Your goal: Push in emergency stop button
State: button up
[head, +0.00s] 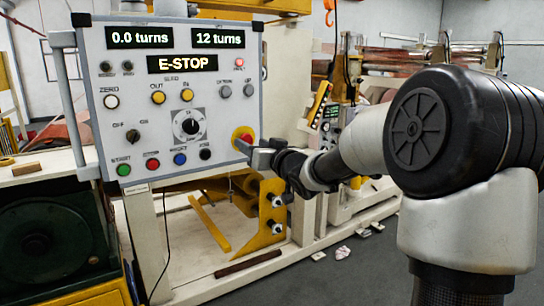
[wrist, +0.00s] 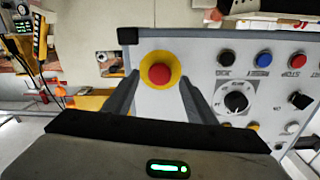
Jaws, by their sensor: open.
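The emergency stop button (head: 241,135) is red on a yellow ring at the lower right edge of the grey control panel (head: 215,110). The panel's lower display (head: 182,63) reads "E-STOP". In the head view my gripper (head: 252,152) is right at the button and partly covers it. In the wrist view the red button (wrist: 159,74) shows whole, between the two dark fingers of my gripper (wrist: 158,82). The fingers stand apart, one on each side of the yellow ring, with nothing held. I cannot tell whether they touch the panel.
A black selector dial (head: 188,126) and several coloured buttons sit left of the stop button. The upper displays read "0.0 turns" and "12 turns". A yellow bracket (head: 270,212) and machine frame lie below the panel. Grey floor (head: 370,265) is open at lower right.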

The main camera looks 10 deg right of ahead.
jog(key=v, duration=1.5)
